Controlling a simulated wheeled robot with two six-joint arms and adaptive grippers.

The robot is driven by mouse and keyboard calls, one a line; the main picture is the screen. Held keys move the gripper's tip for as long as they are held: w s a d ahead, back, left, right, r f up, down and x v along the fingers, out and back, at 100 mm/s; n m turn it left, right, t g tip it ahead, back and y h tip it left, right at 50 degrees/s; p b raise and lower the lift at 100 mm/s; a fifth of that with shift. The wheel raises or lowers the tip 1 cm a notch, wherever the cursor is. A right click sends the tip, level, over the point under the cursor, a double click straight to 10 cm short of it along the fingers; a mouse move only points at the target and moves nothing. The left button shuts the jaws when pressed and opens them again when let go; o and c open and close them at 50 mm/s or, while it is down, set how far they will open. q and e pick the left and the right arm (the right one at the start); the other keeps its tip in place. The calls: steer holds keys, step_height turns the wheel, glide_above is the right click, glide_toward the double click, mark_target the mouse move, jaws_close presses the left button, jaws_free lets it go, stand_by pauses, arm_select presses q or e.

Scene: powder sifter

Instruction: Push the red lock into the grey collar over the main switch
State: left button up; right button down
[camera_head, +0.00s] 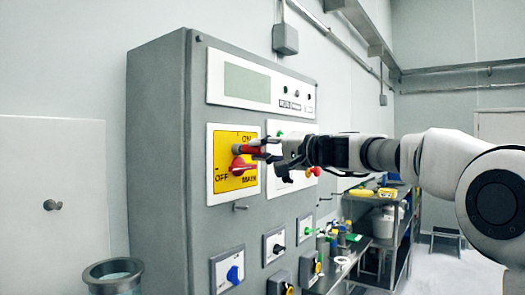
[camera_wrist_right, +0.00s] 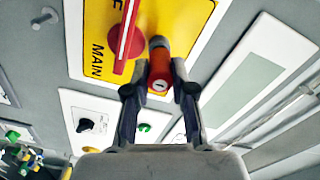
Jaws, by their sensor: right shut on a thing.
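The main switch's red handle (camera_head: 240,165) sits on a yellow plate (camera_head: 222,180) marked ON, OFF and MAIN; it also shows in the wrist view (camera_wrist_right: 126,38). My right gripper (camera_head: 268,148) is shut on the red lock (camera_wrist_right: 160,73), which lies between its fingertips in the wrist view. In the head view the lock (camera_head: 250,149) points at the plate just above the handle. A small dull end piece (camera_wrist_right: 158,42), which looks like the collar, shows at the lock's far end. I cannot tell how deep the lock sits in it. My left gripper is not in view.
The grey cabinet (camera_head: 158,150) carries more panels, knobs and buttons below and right of the yellow plate. A small peg (camera_head: 241,207) sticks out under the plate. A metal cart (camera_head: 385,243) with items stands to the right, and a glass container (camera_head: 113,275) at lower left.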

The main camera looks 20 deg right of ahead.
steer(key=shift+w+a, duration=0.35)
steer(key=shift+w, duration=0.15)
steer(key=c, duration=0.9)
jaws_free()
